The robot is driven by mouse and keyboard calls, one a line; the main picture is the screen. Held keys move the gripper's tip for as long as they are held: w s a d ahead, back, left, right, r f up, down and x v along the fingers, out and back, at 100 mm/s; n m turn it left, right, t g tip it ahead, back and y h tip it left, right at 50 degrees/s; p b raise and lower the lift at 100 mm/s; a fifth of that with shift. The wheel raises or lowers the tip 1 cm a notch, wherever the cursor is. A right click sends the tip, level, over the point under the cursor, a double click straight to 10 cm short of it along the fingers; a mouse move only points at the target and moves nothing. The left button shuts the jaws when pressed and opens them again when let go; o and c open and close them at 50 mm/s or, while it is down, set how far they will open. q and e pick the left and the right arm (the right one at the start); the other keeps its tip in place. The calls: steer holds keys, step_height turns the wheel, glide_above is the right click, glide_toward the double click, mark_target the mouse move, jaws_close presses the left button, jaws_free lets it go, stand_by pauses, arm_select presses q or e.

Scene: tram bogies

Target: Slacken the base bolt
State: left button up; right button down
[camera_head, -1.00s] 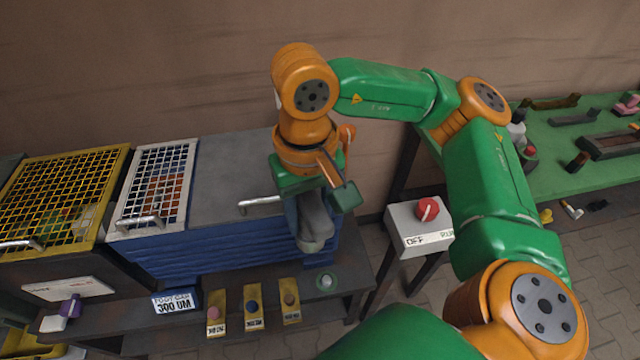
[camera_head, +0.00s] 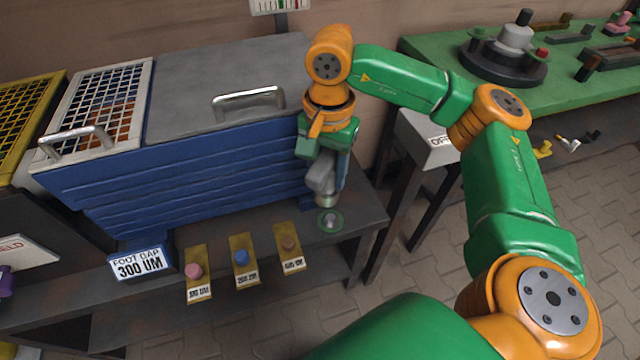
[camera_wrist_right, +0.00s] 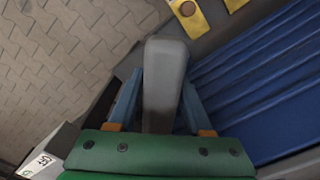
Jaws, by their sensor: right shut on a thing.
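My right gripper (camera_head: 328,160) hangs at the right end of the blue cabinet (camera_head: 190,185). It is shut on a grey tool (camera_head: 321,180), which points down. In the right wrist view the tool's grey body (camera_wrist_right: 165,85) sits between the two blue fingers (camera_wrist_right: 160,105). A silver bolt-like piece in a green ring (camera_head: 330,221) is on the dark bench just below the tool's end. I cannot tell whether they touch, or whether this piece is the base bolt. My left gripper is not in view.
The dark bench (camera_head: 350,228) carries a "FOOT GAP 300 UM" sign (camera_head: 140,263) and yellow plates with pink (camera_head: 194,271), blue (camera_head: 241,257) and brown (camera_head: 289,243) knobs. A grey switch box (camera_head: 425,140) stands close on the right. A green table (camera_head: 560,95) is beyond it.

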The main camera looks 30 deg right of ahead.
mark_target(332, 183)
steer(key=f+m+b, duration=0.1)
steer(key=f, duration=0.1)
steer(key=d+f+b, duration=0.1)
steer(key=f, duration=0.1)
steer(key=w+d+f+m+b, duration=0.1)
steer(key=f, duration=0.1)
steer(key=shift+m, duration=0.3)
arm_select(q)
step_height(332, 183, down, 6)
arm_select(e)
steer(key=shift+d+m, duration=0.1)
steer(key=shift+m, duration=0.3)
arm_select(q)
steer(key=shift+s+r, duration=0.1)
arm_select(e)
steer(key=shift+w, duration=0.1)
